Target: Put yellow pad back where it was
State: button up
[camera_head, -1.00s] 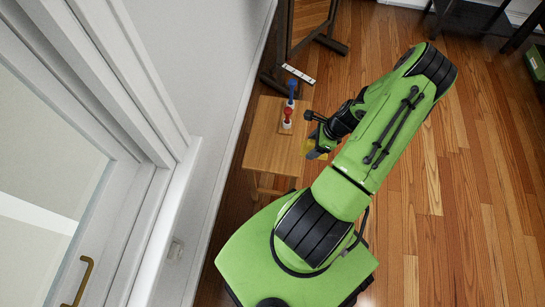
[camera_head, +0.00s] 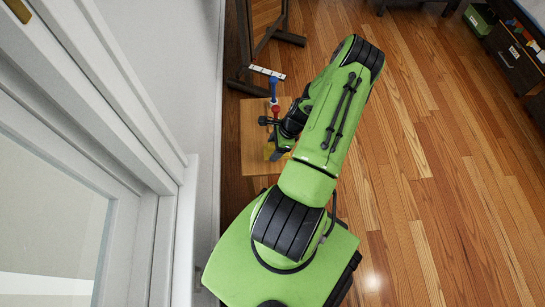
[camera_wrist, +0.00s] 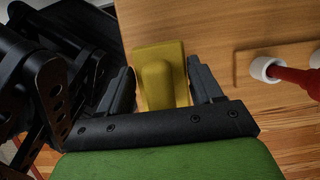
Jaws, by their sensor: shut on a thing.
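The yellow pad (camera_wrist: 158,78) is between the two fingers of my gripper (camera_wrist: 160,88) in the wrist view. It has a flat plate with a rounded raised handle, and my gripper is shut on it. In the head view the yellow pad (camera_head: 270,151) shows partly at my gripper (camera_head: 276,152), over the small wooden table (camera_head: 253,128). The wrist view shows the tabletop (camera_wrist: 215,28) behind the pad. I cannot tell whether the pad touches the table.
A red piece (camera_head: 276,110) and a blue piece (camera_head: 273,86) stand at the table's far part, with a white strip (camera_head: 267,72) beyond. A wooden base (camera_wrist: 243,68) with white and red parts lies right of the pad. A dark-framed stand (camera_head: 243,50) is behind. Open floor lies right.

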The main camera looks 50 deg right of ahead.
notch_tip(320, 180, down, 5)
jog(key=shift+f+b, duration=0.1)
jog(key=shift+b, duration=0.85)
jog(key=shift+c, duration=0.4)
jog(key=o, duration=1)
jog(key=shift+r, duration=0.2)
